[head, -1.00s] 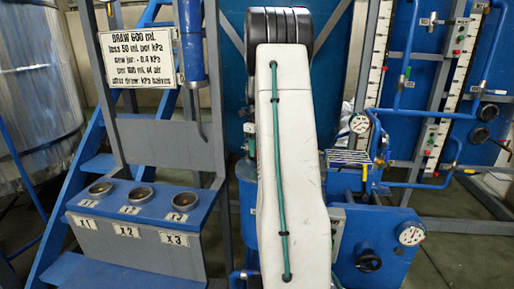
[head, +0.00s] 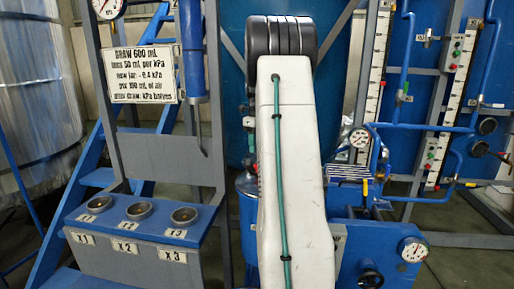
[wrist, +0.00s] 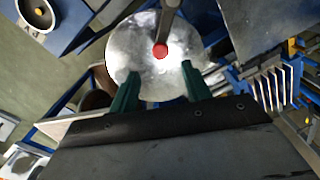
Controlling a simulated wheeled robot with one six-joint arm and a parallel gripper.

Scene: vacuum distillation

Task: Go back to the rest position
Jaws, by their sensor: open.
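My gripper (wrist: 160,73) shows in the wrist view, its two green fingers apart with nothing between the tips. Beyond them is a round shiny metal disc (wrist: 130,45) with a red round piece (wrist: 160,51) near its middle and a dark bar running up from it. I cannot tell how far the fingers are from the disc. In the head view my white arm link stands upright in the middle, and my gripper is hidden there.
In the head view a blue-topped stand (head: 140,215) with several round cups is at left, under a sign (head: 143,76). Blue stairs (head: 60,230) are behind it. A gauge (head: 413,249) and pipework are at right. A finned part (wrist: 272,88) is at right in the wrist view.

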